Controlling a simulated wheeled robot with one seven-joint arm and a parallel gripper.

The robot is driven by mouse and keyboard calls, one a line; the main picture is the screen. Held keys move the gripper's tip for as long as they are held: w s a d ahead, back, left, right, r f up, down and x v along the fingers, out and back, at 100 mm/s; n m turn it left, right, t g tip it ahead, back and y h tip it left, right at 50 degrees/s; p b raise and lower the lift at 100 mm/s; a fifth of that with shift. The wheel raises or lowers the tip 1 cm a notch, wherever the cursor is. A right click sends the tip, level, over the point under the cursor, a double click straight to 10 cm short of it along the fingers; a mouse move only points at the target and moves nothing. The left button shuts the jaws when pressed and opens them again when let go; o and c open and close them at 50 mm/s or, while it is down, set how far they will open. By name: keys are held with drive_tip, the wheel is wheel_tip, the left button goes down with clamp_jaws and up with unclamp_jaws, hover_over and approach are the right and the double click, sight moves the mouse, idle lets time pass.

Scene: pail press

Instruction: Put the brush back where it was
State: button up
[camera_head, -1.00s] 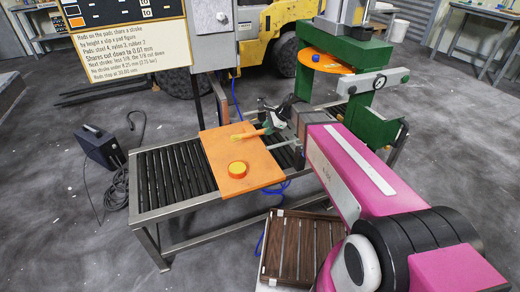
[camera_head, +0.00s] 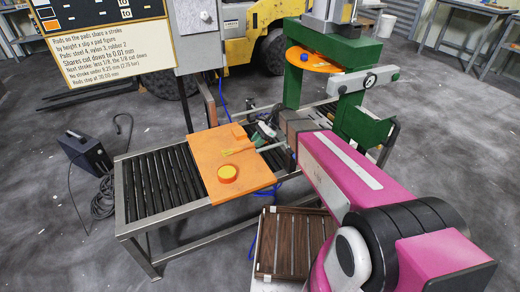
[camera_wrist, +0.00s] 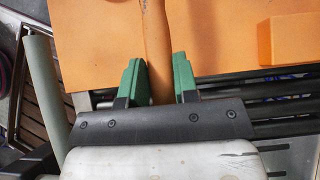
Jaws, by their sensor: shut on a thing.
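The brush shows in the head view with its yellow bristles (camera_head: 232,151) over the orange board (camera_head: 258,180). Its orange-brown handle (camera_wrist: 155,45) stands between the two green fingers in the wrist view. My gripper (camera_wrist: 161,82) is shut on this handle, and the bristle end is out of the wrist view. In the head view my gripper (camera_head: 262,138) is at the board's right edge, small and partly hidden by my arm. I cannot tell whether the brush touches the board.
A round yellow pot (camera_head: 228,173) stands on the board near its front. An orange block (camera_head: 239,132) lies at the board's back. The black roller conveyor (camera_head: 153,183) runs left. A green press (camera_head: 345,70) stands behind my arm. A slatted brown crate (camera_head: 290,243) is in front.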

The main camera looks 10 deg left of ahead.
sight(260, 155)
drive_tip(key=shift+w+d+f, duration=0.25)
drive_tip(key=shift+d+f, duration=0.2)
drive_tip(key=shift+d, duration=0.25)
drive_tip(key=shift+f, duration=2)
drive_tip(key=o, duration=0.9)
drive_tip(key=v, duration=1.2)
